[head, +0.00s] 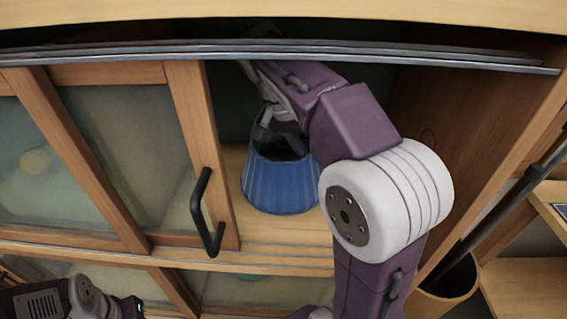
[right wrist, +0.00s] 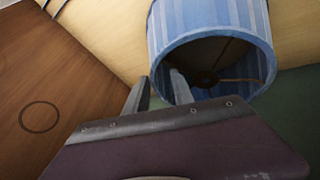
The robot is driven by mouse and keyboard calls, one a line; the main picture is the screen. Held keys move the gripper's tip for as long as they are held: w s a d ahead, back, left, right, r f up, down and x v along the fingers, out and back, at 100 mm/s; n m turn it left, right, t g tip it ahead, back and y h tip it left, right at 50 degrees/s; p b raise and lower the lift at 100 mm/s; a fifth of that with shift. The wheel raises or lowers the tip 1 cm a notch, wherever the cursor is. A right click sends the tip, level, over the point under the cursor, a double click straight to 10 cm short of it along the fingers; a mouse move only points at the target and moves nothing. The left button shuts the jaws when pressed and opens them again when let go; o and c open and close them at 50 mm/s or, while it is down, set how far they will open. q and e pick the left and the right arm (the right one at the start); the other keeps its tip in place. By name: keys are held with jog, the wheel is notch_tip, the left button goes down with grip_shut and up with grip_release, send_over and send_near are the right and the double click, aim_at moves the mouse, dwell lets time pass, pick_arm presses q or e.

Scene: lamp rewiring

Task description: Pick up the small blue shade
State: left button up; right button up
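The blue shade (head: 280,184), a ribbed, tapered lampshade, stands on the wooden shelf inside the cabinet, behind the open part of the sliding door. It also shows in the right wrist view (right wrist: 205,22), with its open end and inner spokes facing the camera. My right gripper (head: 274,132) reaches down at the top of the shade. In the right wrist view its fingers (right wrist: 158,90) are apart, one inside the opening and one outside, with the rim between them. I cannot see firm contact on both sides. My left gripper's fingers are not in view.
A sliding glass door (head: 130,150) with a black handle (head: 206,212) stands left of the shade. The metal rail (head: 300,52) runs above my right arm. The cabinet's brown side wall (right wrist: 45,85) is close on the right. A yellow round thing (head: 35,161) shows behind the left glass.

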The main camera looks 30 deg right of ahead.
jog(key=x, duration=0.2)
jog(key=b+x, duration=0.1)
jog(key=x, duration=0.2)
jog(key=shift+s+d+r, duration=0.1)
jog(key=shift+s+d, duration=0.05)
jog(key=shift+d, duration=0.3)
grip_shut()
dwell(0.9)
